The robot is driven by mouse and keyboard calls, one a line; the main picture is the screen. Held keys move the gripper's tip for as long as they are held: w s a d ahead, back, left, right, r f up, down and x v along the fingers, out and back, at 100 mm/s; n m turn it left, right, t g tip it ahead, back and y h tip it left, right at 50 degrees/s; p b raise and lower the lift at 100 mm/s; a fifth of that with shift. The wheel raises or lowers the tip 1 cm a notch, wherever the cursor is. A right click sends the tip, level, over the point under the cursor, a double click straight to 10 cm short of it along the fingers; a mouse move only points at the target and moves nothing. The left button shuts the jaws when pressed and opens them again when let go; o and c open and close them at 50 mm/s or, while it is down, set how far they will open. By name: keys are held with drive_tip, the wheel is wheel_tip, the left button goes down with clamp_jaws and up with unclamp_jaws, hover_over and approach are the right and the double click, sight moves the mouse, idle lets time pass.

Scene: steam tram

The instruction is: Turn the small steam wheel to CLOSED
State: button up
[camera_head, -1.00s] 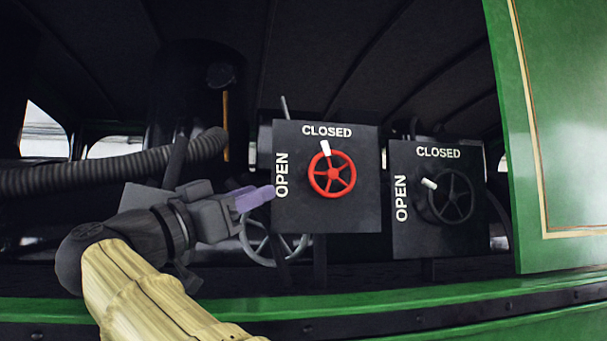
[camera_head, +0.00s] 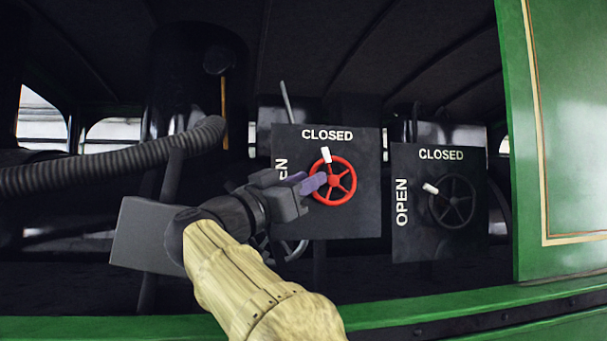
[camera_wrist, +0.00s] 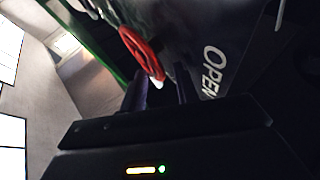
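A red spoked wheel (camera_head: 345,197) is on a dark panel (camera_head: 362,222) lettered CLOSED above and OPEN at its left. Its white pointer (camera_head: 325,155) points up, toward CLOSED. A dark spoked wheel (camera_head: 456,202) is on the right panel (camera_head: 420,246), its white pointer (camera_head: 430,188) tilted up-left, between OPEN and CLOSED. I cannot tell which wheel is the small one. My gripper (camera_head: 316,184), with purple fingers, is at the left side of the red wheel. In the wrist view the fingers (camera_wrist: 160,88) are apart, the red wheel (camera_wrist: 142,52) just beyond them. Contact is unclear.
A ribbed hose (camera_head: 110,168) runs along the left. A green ledge (camera_head: 420,301) crosses below the panels, and a green wall panel (camera_head: 560,130) stands at the right. A thin grey lever (camera_head: 287,102) rises behind the red wheel's panel.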

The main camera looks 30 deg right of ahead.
clamp_jaws()
drive_tip(key=shift+r+m+g+y, duration=0.7)
drive_tip(key=shift+r+m+y, duration=0.15)
drive_tip(key=shift+m+y, duration=0.3)
unclamp_jaws()
drive_tip(key=shift+f, duration=0.1)
